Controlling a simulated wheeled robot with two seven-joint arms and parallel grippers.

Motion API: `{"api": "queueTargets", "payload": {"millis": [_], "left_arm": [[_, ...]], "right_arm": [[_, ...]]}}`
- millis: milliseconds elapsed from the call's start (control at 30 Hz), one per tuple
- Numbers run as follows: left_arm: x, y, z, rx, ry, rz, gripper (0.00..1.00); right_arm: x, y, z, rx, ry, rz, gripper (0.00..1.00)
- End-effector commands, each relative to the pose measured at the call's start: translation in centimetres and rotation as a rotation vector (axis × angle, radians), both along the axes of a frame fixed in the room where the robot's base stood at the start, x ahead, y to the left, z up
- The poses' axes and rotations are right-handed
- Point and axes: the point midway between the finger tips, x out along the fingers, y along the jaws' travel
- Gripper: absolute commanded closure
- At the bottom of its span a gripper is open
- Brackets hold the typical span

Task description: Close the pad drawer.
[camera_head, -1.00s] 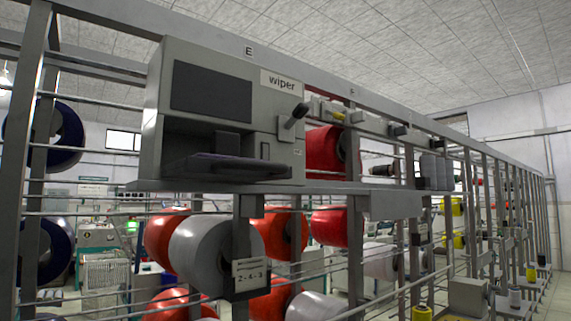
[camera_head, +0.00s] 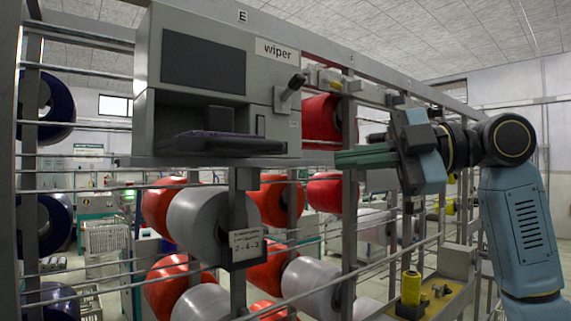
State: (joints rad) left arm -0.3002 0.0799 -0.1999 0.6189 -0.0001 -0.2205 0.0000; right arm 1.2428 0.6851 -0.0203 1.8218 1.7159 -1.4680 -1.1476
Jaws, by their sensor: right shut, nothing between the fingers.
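The wiper machine (camera_head: 285,148) is a grey box on the rack, with a dark panel above an open bay. The pad drawer (camera_head: 226,143), a dark flat tray with a purplish top, sticks out of the front of the bay at its bottom. A small dark block stands behind it in the bay. My right gripper (camera_head: 340,158) is shut and empty, its greenish fingers pointing left. It is to the right of the machine, apart from the drawer in the picture. My left gripper is not in view.
A dark lever (camera_head: 290,90) sticks out from the machine's right side. Rails and uprights of the rack run around the machine. Red and grey bobbins (camera_head: 203,222) hang below it. A yellow tray (camera_head: 437,300) with a yellow spool is at the lower right.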

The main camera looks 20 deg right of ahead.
Motion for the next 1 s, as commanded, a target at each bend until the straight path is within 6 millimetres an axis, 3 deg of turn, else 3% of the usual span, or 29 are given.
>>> {"api": "queueTargets", "payload": {"millis": [33,100,200,300,467,833,1000], "left_arm": [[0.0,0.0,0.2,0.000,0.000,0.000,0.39],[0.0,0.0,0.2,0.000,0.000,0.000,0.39],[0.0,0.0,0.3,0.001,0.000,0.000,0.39],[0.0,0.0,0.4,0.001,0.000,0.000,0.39],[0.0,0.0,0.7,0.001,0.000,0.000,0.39],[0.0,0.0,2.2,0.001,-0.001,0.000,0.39],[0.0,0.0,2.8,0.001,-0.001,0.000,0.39]], "right_arm": [[-2.7,0.0,2.0,-0.046,-0.082,0.037,1.00],[-5.5,0.2,3.4,-0.098,-0.163,0.082,1.00],[-8.0,0.3,4.5,-0.147,-0.236,0.122,1.00],[-8.9,0.6,4.7,-0.168,-0.265,0.139,1.00],[-8.2,2.4,4.5,-0.170,-0.266,0.145,1.00],[-5.1,9.4,3.4,-0.166,-0.264,0.144,1.00],[-2.7,10.3,2.9,-0.162,-0.261,0.140,1.00]]}}
